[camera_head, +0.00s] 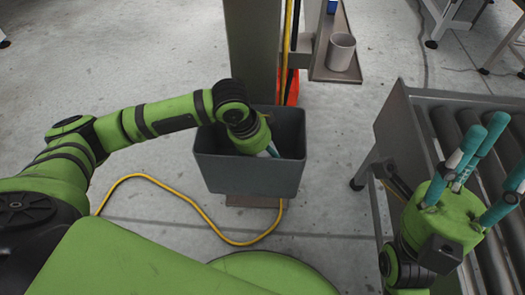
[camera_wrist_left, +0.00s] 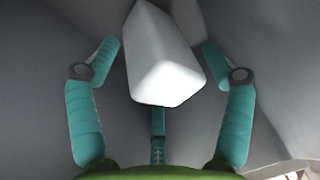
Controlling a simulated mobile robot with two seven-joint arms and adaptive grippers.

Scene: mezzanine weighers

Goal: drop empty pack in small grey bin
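In the left wrist view, the white pack (camera_wrist_left: 165,65) lies tilted between the spread fingers of my left gripper (camera_wrist_left: 160,62). Gaps show between the pack and both side fingers, so the gripper looks open; grey bin walls surround it. My right gripper (camera_head: 488,158) is empty, its fingers spread upward beside the roller conveyor.
The roller conveyor (camera_head: 409,125) stands at the right. A light cup (camera_head: 341,52) sits on a small shelf (camera_head: 322,66) attached near the post (camera_head: 252,45). A yellow cable (camera_head: 190,203) loops over the floor left of the bin. Open floor lies at the left.

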